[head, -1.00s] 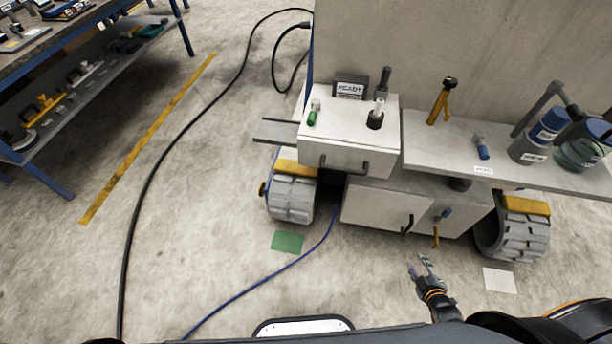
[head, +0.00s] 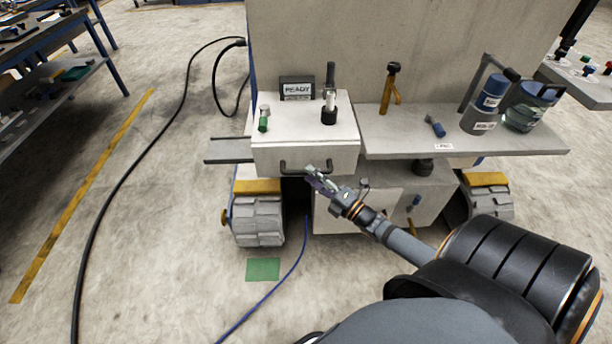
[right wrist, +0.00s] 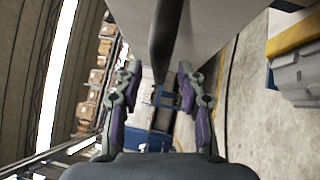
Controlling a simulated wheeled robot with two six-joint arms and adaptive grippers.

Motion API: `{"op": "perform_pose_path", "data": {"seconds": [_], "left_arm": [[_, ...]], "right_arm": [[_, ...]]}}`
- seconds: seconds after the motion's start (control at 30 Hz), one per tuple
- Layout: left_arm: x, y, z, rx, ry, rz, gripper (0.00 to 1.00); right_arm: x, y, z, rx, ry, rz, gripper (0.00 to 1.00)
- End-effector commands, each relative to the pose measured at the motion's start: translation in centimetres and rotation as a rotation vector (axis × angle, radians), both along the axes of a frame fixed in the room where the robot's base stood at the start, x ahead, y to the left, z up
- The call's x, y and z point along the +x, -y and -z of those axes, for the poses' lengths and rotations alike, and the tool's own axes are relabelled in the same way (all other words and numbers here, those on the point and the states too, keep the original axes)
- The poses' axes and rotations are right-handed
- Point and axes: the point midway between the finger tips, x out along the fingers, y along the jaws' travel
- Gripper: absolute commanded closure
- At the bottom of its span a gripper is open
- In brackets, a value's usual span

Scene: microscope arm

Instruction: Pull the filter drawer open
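The white drawer front (head: 270,158) faces me on the unit with the READY display, and it looks closed. Its dark bar handle (head: 290,172) runs across the front. My right gripper (head: 312,174) is open at the right end of this handle. In the right wrist view the dark handle (right wrist: 165,35) runs down between the two spread fingers of my right gripper (right wrist: 159,68), with a gap on each side. The fingers cover part of the handle's right end in the head view. My left gripper is not in view.
A READY display (head: 297,88), a green-capped vial (head: 264,118) and a dark upright post stand on top of the unit. A shelf (head: 450,130) with bottles is to the right. A lower cabinet door (head: 340,212) sits below the gripper. A blue cable lies on the floor.

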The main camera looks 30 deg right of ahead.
Motion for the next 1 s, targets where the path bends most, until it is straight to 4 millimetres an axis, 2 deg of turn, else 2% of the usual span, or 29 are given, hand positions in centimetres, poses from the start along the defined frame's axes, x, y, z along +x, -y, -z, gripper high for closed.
{"op": "perform_pose_path", "data": {"seconds": [0.1, 0.2, 0.5, 0.8, 1.0], "left_arm": [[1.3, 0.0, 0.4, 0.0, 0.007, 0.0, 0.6], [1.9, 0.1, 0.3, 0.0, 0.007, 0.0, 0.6], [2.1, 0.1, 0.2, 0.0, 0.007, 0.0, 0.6], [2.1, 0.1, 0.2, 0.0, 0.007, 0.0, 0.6], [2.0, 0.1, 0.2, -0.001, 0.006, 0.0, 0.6]], "right_arm": [[1.7, -0.4, 0.0, 0.0, 0.002, 0.0, 0.61], [2.5, -0.6, -0.2, 0.001, 0.0, 0.001, 0.61], [2.7, -0.7, -0.4, 0.001, -0.002, 0.0, 0.61], [2.7, -0.7, -0.4, 0.001, -0.002, 0.0, 1.0], [2.7, -0.7, -0.3, 0.001, -0.002, 0.0, 1.0]]}}
